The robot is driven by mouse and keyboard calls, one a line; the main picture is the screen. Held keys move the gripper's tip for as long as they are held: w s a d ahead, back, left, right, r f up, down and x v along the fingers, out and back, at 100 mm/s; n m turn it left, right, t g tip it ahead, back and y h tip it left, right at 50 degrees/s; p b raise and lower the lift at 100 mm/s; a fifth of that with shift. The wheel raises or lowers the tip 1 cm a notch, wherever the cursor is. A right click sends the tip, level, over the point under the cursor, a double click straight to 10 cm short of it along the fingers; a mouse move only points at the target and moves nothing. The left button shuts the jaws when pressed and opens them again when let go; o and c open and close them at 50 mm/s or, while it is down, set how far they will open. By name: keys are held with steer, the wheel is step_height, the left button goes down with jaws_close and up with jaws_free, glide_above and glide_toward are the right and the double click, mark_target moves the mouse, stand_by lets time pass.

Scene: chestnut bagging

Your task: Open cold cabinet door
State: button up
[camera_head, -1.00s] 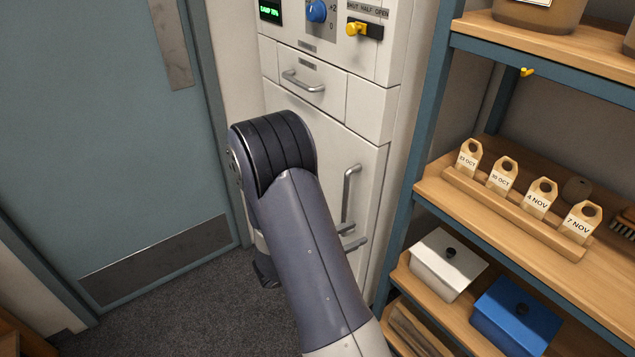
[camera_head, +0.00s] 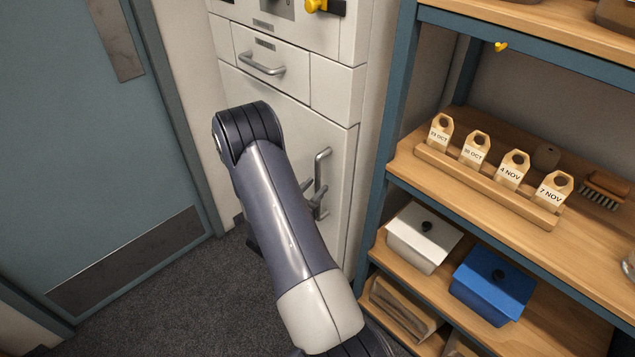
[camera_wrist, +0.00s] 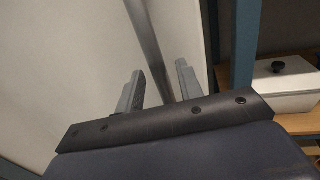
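The cold cabinet door (camera_head: 280,125) is a pale grey panel below a drawer, and it looks shut. Its vertical bar handle (camera_head: 321,170) is near the right edge. My gripper (camera_head: 313,196) is at the lower part of this handle, partly hidden behind my arm. In the wrist view my two fingers (camera_wrist: 162,88) are apart, with the handle bar (camera_wrist: 148,35) running down between them. Gaps show between the bar and the fingers, so the gripper looks open around the bar. The bar's lower end is hidden in the wrist view.
A drawer with a horizontal handle (camera_head: 262,68) is above the door. A blue-framed shelf (camera_head: 387,130) stands close on the right, holding dated tags, a white box (camera_head: 418,245) and a blue box (camera_head: 490,292). A teal door (camera_head: 75,150) is at left. Carpet in front is clear.

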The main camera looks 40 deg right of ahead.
steer(key=shift+x, duration=1.15)
jaws_close()
